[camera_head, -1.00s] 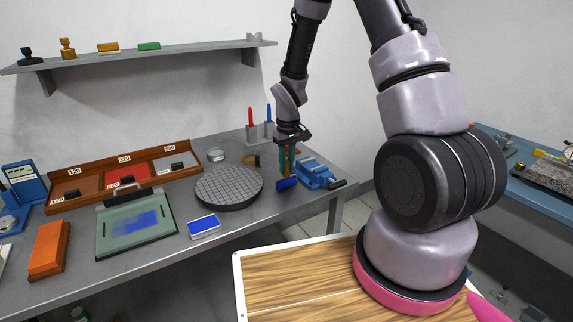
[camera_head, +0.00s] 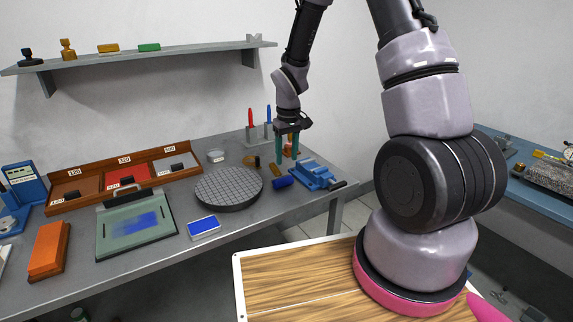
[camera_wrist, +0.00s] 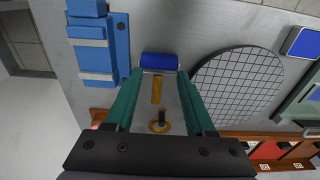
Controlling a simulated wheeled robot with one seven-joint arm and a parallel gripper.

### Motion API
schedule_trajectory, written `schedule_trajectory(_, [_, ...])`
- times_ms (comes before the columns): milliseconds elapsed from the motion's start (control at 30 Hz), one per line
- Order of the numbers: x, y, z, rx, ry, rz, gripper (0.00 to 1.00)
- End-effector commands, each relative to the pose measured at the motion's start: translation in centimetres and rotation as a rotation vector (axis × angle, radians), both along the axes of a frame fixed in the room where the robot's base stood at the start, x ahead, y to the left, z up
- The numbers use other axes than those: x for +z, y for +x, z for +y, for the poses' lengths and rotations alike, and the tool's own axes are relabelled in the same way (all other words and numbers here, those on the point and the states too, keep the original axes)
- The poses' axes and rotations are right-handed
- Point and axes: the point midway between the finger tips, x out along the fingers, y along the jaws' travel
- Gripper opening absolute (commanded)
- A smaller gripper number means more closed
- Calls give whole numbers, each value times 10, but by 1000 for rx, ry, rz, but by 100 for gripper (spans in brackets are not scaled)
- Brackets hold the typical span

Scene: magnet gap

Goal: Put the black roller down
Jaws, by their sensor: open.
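The roller I see has a dark blue cylinder (camera_head: 283,182), not a black one, and an orange-brown handle (camera_head: 277,171). It lies on the grey bench just left of the blue vise. In the wrist view the blue cylinder (camera_wrist: 159,62) shows ahead of my fingertips, with its handle (camera_wrist: 157,90) running back between the fingers. My gripper (camera_head: 286,160) is open, teal fingers pointing down above the roller; in the wrist view the fingers (camera_wrist: 160,76) are spread apart with a gap on both sides of the handle.
A blue vise (camera_head: 312,176) stands close on the right, a round gridded plate (camera_head: 228,188) on the left. A small black-topped item with a brown ring (camera_wrist: 160,127) lies behind the handle. A holder with red and blue tools (camera_head: 258,132) stands at the back.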

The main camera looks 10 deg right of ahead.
Motion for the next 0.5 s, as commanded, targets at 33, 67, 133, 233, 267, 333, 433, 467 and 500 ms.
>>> schedule_trajectory(33, [14, 1, 0, -2, 1, -7, 55])
schedule_trajectory(67, [20, 0, 0, -2, 1, -5, 55])
schedule_trajectory(133, [36, -1, -1, -1, 1, -6, 55])
schedule_trajectory(233, [54, -2, -1, 0, 0, -4, 55])
schedule_trajectory(267, [59, -2, -1, 0, 0, -4, 55])
schedule_trajectory(333, [68, -3, -1, 0, 0, -3, 55])
schedule_trajectory(433, [77, -4, -2, 1, 0, -2, 55])
schedule_trajectory(467, [80, -4, -2, 0, 0, -2, 55])
schedule_trajectory(500, [84, -5, -2, -5, 1, -6, 55])
